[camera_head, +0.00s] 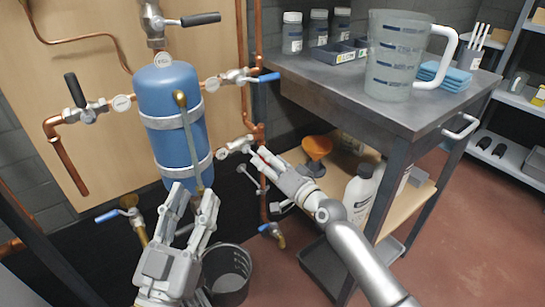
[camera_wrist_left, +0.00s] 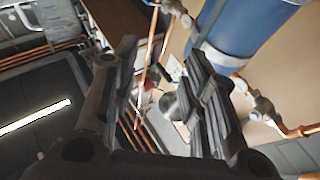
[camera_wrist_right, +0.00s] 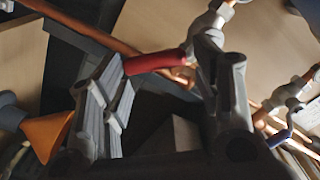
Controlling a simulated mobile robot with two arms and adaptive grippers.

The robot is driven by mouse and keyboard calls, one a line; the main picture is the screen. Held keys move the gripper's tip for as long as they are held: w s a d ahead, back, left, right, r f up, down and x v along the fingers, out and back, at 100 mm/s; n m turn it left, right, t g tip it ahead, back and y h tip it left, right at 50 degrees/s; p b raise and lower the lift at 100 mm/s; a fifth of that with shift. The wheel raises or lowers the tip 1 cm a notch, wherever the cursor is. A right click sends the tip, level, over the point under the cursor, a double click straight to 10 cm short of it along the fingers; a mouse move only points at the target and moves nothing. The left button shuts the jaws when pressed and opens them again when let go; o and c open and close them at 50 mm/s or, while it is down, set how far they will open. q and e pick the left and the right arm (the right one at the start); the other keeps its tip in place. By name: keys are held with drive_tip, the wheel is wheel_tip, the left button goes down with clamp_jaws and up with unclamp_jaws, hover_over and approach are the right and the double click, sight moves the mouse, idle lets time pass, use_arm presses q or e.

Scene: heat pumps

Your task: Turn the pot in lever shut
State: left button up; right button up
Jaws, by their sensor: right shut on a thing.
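A blue tank (camera_head: 172,115) hangs on the wooden panel, with copper pipes and several lever valves around it. My right gripper (camera_head: 268,162) is at the pipes to the lower right of the tank, beside a small valve (camera_head: 236,147). In the right wrist view a red lever (camera_wrist_right: 155,62) lies between the fingers, and the gripper is shut on it. It is mostly hidden in the head view. My left gripper (camera_head: 196,196) is open and empty in front of the tank's lower end. I cannot tell from labels which lever is the pot in lever.
Black levers (camera_head: 75,90) and blue levers (camera_head: 262,78) sit on other valves. A metal table (camera_head: 400,112) with a jug (camera_head: 393,65) stands at the right. A dark bucket (camera_head: 228,270) is on the floor below my left gripper. An orange funnel (camera_head: 317,148) is on the lower shelf.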

use_arm(q)
wheel_tip(320, 180, down, 8)
drive_tip(key=w+g+y+p, duration=0.1)
drive_tip(key=g, duration=0.3)
drive_tip(key=shift+a+r+y+p, duration=0.2)
drive_tip(key=shift+a+y+p, duration=0.15)
drive_tip(key=shift+a+y, duration=0.05)
use_arm(e)
drive_tip(key=shift+s+a+f+m, duration=0.35)
drive_tip(key=shift+a+f+m, duration=0.1)
drive_tip(key=shift+m, duration=1.05)
drive_tip(key=shift+s+a+f+m, duration=0.35)
drive_tip(key=shift+a+f+m, duration=0.1)
drive_tip(key=shift+m, duration=1.05)
drive_tip(key=shift+s+a+f+m, duration=0.35)
drive_tip(key=shift+a+f+m, duration=0.1)
drive_tip(key=shift+m, duration=1.05)
drive_tip(key=o, duration=1.1)
drive_tip(key=shift+a, duration=0.1)
drive_tip(key=shift+o, duration=0.8)
drive_tip(key=shift+f, duration=0.1)
use_arm(q)
drive_tip(key=shift+w+f, duration=0.1)
drive_tip(key=shift+w, duration=0.1)
use_arm(e)
drive_tip(key=shift+a, duration=0.1)
